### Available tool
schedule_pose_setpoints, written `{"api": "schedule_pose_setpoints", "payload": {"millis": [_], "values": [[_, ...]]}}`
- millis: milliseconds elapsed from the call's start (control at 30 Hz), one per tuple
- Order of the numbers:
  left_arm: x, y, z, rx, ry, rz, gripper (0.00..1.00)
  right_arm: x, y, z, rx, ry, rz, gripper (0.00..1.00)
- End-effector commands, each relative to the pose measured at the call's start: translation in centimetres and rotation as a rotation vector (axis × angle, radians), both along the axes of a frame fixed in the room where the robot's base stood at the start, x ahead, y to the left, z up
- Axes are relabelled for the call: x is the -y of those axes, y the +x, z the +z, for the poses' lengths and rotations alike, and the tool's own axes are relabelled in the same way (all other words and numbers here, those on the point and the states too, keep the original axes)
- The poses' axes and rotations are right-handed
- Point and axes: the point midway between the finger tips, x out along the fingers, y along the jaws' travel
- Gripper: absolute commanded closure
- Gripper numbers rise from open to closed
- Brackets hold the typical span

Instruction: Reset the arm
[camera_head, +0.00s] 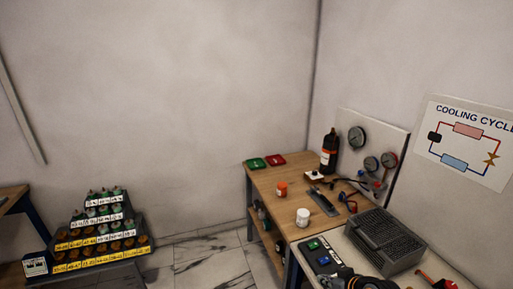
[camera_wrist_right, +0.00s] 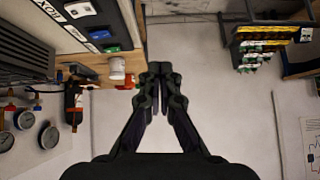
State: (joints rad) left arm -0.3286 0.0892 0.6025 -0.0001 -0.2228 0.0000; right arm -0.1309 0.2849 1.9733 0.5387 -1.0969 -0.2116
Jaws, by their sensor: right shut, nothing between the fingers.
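My right gripper (camera_wrist_right: 160,72) shows in the right wrist view, its two black fingers together at the tips with nothing between them. It hangs in free air, apart from the wooden bench, which lies to the left in that view. In the head view I cannot clearly make out the right gripper; dark shapes at the bottom edge are hard to tell apart. My left gripper is in neither view. The wooden bench (camera_head: 262,183) stands at the right in the head view, with a gauge panel (camera_head: 345,121) behind it.
A grey finned unit (camera_head: 385,238) stands nearer. A stepped rack (camera_head: 100,240) sits lower left. Floor between is clear.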

Motion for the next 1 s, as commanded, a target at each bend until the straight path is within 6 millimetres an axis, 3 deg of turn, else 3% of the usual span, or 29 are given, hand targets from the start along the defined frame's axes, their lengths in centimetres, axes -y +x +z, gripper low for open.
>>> {"api": "schedule_pose_setpoints", "payload": {"millis": [67, 300, 400, 533, 733, 1000], "values": [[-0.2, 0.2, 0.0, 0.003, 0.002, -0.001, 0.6, -0.3, -2.2, -0.7, -0.043, -0.024, -0.005, 1.0], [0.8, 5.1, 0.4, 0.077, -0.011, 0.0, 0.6, 0.0, -8.7, -1.9, -0.177, -0.117, -0.06, 1.0], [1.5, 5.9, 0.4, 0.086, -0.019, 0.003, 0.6, 0.5, -11.6, -1.9, -0.235, -0.158, -0.101, 1.0], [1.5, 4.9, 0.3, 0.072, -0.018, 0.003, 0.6, 1.4, -15.4, -1.6, -0.309, -0.208, -0.163, 1.0], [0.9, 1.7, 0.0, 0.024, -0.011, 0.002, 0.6, 3.1, -20.6, -0.5, -0.409, -0.278, -0.274, 1.0], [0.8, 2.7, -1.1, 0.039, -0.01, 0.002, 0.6, 3.9, -18.9, -9.3, -0.437, -0.279, -0.274, 1.0]]}}
